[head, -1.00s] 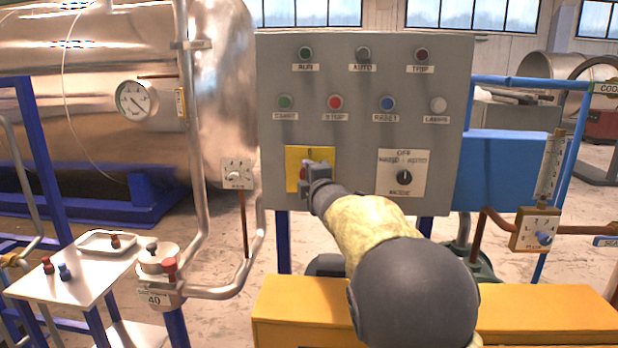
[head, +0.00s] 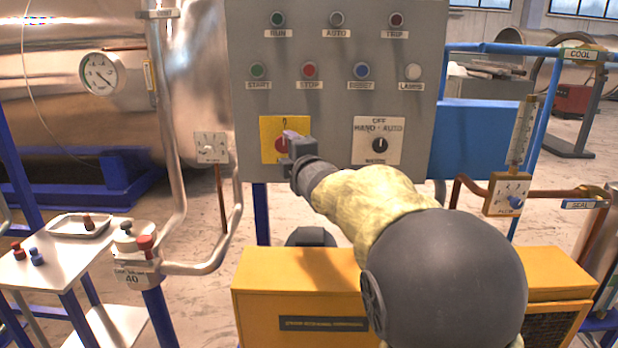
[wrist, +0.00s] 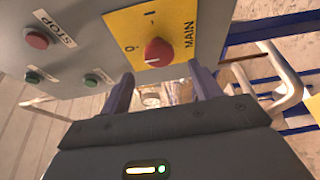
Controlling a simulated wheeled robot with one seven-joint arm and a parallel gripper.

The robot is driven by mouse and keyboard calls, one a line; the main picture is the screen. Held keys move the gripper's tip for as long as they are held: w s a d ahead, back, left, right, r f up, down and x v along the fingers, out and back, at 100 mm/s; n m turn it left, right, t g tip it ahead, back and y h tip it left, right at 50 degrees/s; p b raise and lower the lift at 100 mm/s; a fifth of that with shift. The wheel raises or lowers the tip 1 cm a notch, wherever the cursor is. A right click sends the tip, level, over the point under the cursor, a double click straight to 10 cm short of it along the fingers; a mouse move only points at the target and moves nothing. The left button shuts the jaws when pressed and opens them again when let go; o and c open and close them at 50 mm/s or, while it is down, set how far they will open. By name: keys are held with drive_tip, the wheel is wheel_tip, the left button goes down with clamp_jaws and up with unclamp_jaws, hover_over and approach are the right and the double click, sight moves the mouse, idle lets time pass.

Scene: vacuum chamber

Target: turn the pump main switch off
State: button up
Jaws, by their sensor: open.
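The pump main switch is a red rotary knob (wrist: 158,52) on a yellow plate (wrist: 120,22) marked MAIN, with O and I marks. In the head view the knob (head: 281,144) and its yellow plate (head: 268,126) sit at the lower left of the grey panel, partly covered by my gripper (head: 291,142). In the wrist view my gripper (wrist: 160,72) is open, its two fingers apart and pointing at the panel. The knob shows just beyond the fingertips, roughly between them, with nothing held. I cannot tell which mark the knob points to.
The grey panel (head: 330,110) also carries a HAND-AUTO mode switch (head: 379,144), a red STOP button (head: 309,69) and several other buttons and lamps. A yellow cabinet (head: 275,285) stands below. A pipe (head: 172,120) and a white side table (head: 60,270) stand at left.

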drive_tip(key=b+v, duration=0.2)
drive_tip(key=v, duration=1)
drive_tip(key=shift+b, duration=0.35)
drive_tip(key=shift+a, duration=0.2)
